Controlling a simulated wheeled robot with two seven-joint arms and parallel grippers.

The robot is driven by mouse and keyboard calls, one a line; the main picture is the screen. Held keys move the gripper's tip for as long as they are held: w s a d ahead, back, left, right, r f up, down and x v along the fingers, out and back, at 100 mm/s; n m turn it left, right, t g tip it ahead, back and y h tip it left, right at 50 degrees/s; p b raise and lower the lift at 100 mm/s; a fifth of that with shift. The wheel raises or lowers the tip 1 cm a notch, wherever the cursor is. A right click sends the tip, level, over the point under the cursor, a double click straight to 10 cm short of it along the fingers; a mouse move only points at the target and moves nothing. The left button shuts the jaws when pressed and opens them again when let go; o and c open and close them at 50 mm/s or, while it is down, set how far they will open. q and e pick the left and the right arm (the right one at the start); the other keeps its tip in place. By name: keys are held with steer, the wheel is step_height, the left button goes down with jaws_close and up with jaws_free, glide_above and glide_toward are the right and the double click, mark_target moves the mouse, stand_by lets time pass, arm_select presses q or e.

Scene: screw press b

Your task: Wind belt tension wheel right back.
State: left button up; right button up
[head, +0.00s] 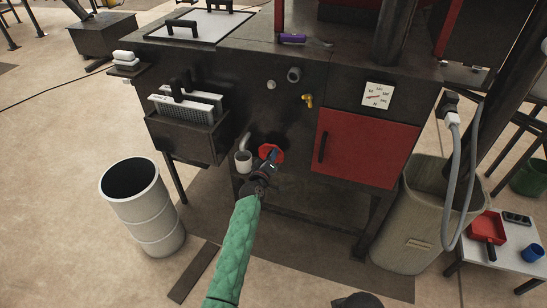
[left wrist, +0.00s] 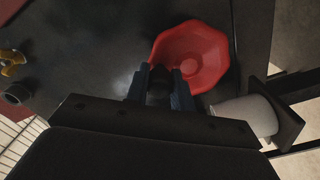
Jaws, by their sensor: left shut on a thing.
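The belt tension wheel (head: 277,150) is a red, many-sided wheel on the lower front of the dark machine. In the left wrist view the wheel (left wrist: 204,50) fills the upper middle, with a round hub. My left gripper (head: 268,166), on the green-sleeved arm, is at the wheel and covers part of it in the head view. In the left wrist view its blue fingers (left wrist: 160,87) are shut on a small dark part at the wheel's lower left rim, seemingly its handle. My right gripper is not in view.
A white cup (head: 243,161) sits on a bracket just left of the wheel. A dark box with white panels (head: 188,134) hangs further left. A red door (head: 366,148) is at right. A white drum (head: 146,215) and a beige bin (head: 412,235) stand on the floor.

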arm_select(q)
steer(key=n, duration=0.1)
steer(key=a+n, duration=0.1)
steer(key=n, duration=0.1)
steer(key=shift+w+r, duration=0.15)
steer(key=shift+w+a+n, duration=0.1)
steer(key=shift+a+n, duration=0.15)
steer(key=shift+n, duration=0.45)
steer(key=o, duration=1)
steer(key=shift+a, duration=0.1)
